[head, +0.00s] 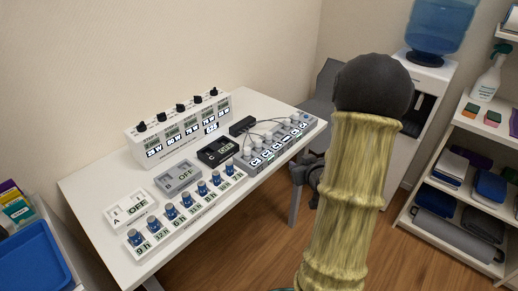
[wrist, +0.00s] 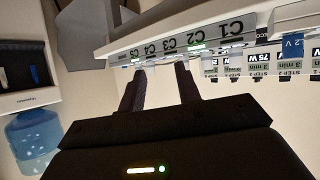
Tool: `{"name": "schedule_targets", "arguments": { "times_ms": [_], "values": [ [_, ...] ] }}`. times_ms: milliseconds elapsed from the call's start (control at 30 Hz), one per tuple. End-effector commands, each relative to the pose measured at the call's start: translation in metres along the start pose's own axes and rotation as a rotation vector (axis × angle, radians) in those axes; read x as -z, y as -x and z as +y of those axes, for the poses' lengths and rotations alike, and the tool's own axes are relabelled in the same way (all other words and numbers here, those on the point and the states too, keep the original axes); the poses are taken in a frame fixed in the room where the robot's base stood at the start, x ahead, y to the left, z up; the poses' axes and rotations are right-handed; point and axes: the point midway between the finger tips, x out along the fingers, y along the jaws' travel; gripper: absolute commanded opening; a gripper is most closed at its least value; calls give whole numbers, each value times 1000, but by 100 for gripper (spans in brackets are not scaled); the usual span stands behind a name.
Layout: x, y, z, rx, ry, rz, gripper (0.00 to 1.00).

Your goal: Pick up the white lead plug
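A grey strip (head: 275,143) with several labelled sockets lies along the right part of the table. Small white plugs (head: 268,135) with thin dark leads stand on it, and the leads run to a small black box (head: 241,125). I cannot tell which plug the task means. In the wrist view, the table-side strip with labels C1 to C5 (wrist: 190,43) crosses the top; no plug is clear there. My gripper (wrist: 160,72) is open and empty, its two dark fingers apart just short of that strip.
A grey chair (head: 322,85), water cooler (head: 433,75) and shelves (head: 470,175) stand right. A blue tray (head: 35,265) is left.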

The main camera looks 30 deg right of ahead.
Motion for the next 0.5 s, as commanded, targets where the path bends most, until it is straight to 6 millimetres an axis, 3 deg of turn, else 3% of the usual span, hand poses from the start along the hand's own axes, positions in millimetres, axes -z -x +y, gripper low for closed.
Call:
{"name": "schedule_targets", "arguments": {
  "times_ms": [267,500],
  "values": [
    [0,6,-45,11,35,-162,33],
    [-8,40,-115,42,63,-404,33]
  ]
}}
